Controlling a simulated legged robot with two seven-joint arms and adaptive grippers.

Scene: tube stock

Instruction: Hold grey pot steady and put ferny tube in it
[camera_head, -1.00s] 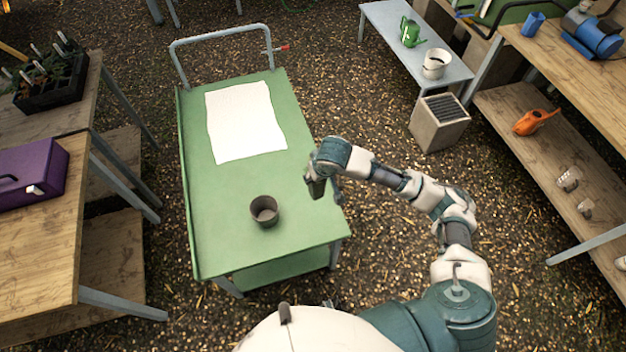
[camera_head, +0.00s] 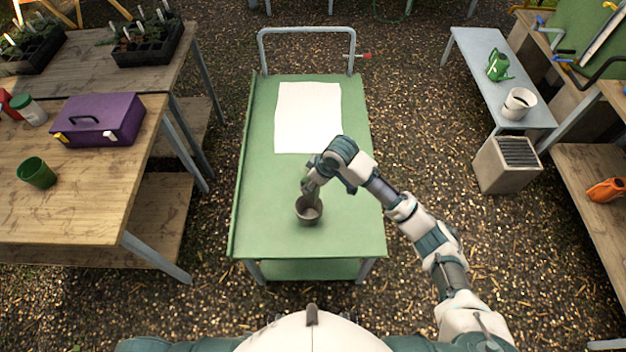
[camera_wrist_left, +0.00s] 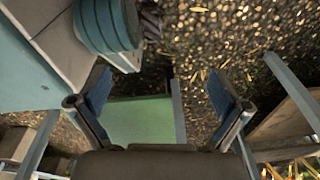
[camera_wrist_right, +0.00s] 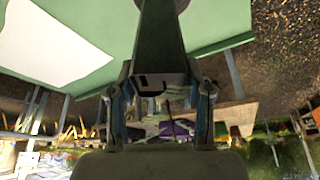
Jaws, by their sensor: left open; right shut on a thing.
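The grey pot (camera_head: 308,219) stands upright on the green trolley top, toward its near end. My right gripper (camera_head: 311,188) is directly above the pot, close to its rim. In the right wrist view my right gripper (camera_wrist_right: 163,90) is shut on a dark, tapered tube (camera_wrist_right: 166,42), taken as the ferny tube. The tube points toward the pot, whose dark edge (camera_wrist_right: 180,4) shows at the top of that view. Whether the tube's end is inside the pot cannot be told. My left gripper (camera_wrist_left: 160,85) is open and empty, away from the pot and outside the head view.
A white sheet (camera_head: 307,115) lies on the trolley (camera_head: 265,190) behind the pot. A wooden bench at left holds a purple toolbox (camera_head: 100,118), a green pot (camera_head: 37,173) and plant trays. A grey bench (camera_head: 490,80) at right carries a green watering can (camera_head: 498,66) and a white bucket (camera_head: 519,103).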

